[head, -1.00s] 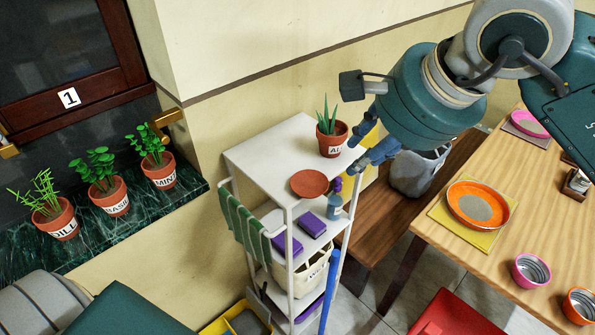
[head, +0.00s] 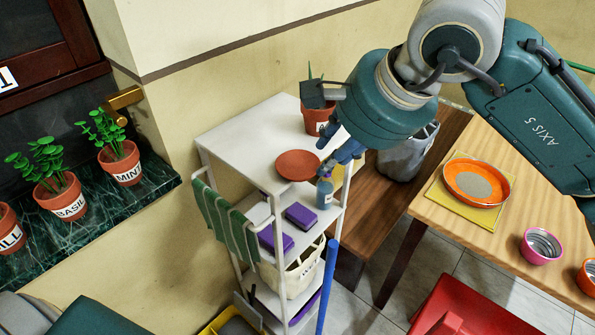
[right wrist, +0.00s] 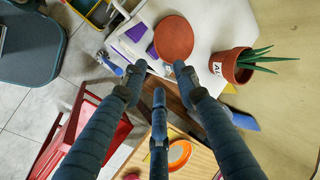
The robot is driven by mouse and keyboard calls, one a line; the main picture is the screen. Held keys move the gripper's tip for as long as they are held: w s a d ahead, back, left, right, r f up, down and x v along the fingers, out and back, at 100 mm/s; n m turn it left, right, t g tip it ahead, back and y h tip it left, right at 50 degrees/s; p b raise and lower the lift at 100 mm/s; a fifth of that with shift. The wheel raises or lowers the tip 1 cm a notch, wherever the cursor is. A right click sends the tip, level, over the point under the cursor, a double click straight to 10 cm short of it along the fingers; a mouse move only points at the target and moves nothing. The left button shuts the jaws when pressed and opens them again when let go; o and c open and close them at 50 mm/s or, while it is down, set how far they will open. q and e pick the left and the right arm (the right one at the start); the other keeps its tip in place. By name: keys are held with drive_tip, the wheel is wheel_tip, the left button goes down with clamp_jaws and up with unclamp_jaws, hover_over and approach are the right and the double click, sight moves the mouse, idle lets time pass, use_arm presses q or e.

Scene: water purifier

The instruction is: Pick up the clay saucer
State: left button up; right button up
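The clay saucer (head: 297,165), a flat reddish-brown disc, lies on the top shelf of the white rack (head: 240,135), by its front right edge. In the right wrist view the saucer (right wrist: 174,38) shows whole, just beyond the fingertips. My right gripper (head: 345,152) hangs to the right of the saucer, close to its edge. In the right wrist view its fingers (right wrist: 158,80) are spread apart with nothing between them; I see no contact with the saucer. My left gripper is out of view.
A potted aloe (head: 317,118) stands behind the saucer, close to my right gripper. A spray bottle (head: 325,190) and purple sponges (head: 301,216) sit on the shelf below. The wooden table (head: 505,235) is at the right. The top shelf's left part is clear.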

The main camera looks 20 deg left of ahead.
sight(298, 166)
drive_tip(key=p+x, duration=0.2)
drive_tip(key=x, duration=0.7)
clamp_jaws()
